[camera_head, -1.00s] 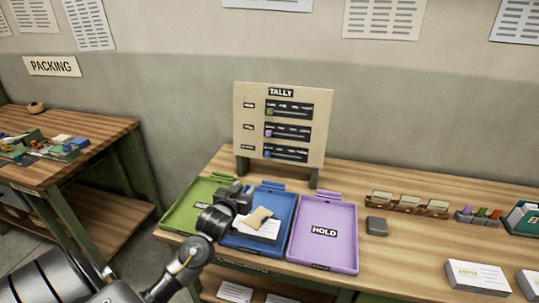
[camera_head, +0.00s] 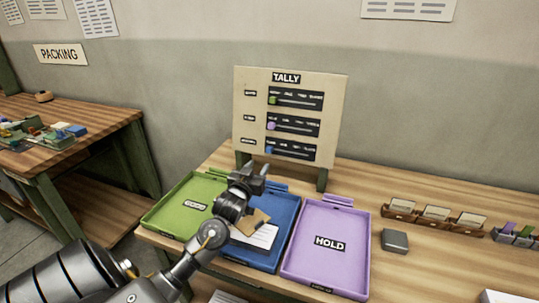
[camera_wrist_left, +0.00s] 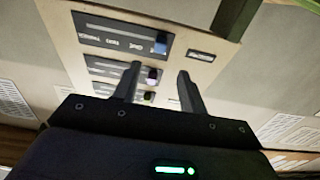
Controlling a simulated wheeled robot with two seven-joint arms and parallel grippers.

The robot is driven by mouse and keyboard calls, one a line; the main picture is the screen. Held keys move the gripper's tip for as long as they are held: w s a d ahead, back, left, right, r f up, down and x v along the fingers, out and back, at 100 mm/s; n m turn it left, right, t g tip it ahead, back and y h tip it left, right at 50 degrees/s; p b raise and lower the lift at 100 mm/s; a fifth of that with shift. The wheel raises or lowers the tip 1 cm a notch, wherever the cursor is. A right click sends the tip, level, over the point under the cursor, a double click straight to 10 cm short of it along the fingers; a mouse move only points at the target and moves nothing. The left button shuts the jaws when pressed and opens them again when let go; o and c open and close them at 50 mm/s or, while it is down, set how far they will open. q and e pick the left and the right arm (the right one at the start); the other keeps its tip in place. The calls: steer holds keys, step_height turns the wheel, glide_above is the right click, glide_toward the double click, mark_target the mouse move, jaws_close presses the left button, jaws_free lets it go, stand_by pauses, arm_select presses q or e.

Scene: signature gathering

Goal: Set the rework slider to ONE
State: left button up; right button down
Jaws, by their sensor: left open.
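The TALLY board (camera_head: 335,120) stands upright at the back of the bench with three slider rows. The lowest row has a blue knob (camera_head: 269,149) at the left end of its slot; its small label is too blurred to read. In the left wrist view the board appears upside down, with the blue knob (camera_wrist_left: 161,43) in the top row. My left gripper (camera_head: 250,178) is open and empty, in front of and below the board, apart from the blue knob. Its fingers (camera_wrist_left: 160,77) point toward the board. My right gripper is not in view.
The purple knob (camera_head: 271,126) and green knob (camera_head: 273,100) also sit at the left of their slots. Below are a green tray (camera_head: 160,218), a blue tray (camera_head: 286,205) holding paper, and a purple HOLD tray (camera_head: 330,270). A grey block (camera_head: 394,240) lies right of them.

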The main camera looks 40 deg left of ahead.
mark_target(268, 151)
arm_select(q)
steer(key=p+x, duration=0.1)
steer(key=x, duration=0.9)
steer(key=shift+w+a, duration=0.2)
steer(key=shift+w, duration=0.05)
jaws_close()
